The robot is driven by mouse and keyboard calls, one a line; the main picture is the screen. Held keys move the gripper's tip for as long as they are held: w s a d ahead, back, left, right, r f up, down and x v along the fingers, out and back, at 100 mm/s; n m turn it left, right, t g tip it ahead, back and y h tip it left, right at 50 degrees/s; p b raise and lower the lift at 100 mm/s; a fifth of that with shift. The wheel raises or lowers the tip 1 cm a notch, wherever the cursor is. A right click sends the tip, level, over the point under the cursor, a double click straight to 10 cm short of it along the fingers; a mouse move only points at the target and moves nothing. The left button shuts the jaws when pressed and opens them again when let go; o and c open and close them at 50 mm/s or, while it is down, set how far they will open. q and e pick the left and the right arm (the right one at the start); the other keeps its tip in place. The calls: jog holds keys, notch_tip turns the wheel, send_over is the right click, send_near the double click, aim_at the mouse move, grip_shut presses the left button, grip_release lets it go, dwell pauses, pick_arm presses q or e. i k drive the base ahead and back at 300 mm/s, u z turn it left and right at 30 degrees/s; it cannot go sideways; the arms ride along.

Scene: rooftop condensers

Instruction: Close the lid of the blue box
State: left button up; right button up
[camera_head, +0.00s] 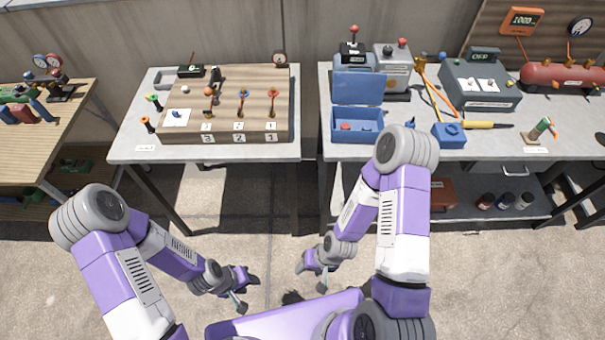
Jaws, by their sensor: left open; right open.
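The blue box (343,138) sits near the front left of the right-hand table. Its lid (358,87) stands open, raised upright at the back edge. Small red and blue items lie inside the box. My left gripper (248,290) is open and empty, low over the floor in front of the tables. My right gripper (311,279) is also open and empty, low over the floor, well below and in front of the box. My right forearm and elbow rise close to the box's front right in the picture.
The right-hand table (500,146) holds a small blue block (449,136), a yellow-handled tool (482,124) and a grey instrument case (478,85). Grey machines stand behind the lid. The left table (130,135) carries a wooden board (255,85). A gap separates the tables.

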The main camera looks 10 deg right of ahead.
aim_at(353, 88)
jog(key=k, duration=0.65)
jog(key=z, duration=0.5)
jog(key=i, duration=1.3)
jog(key=u, duration=0.5)
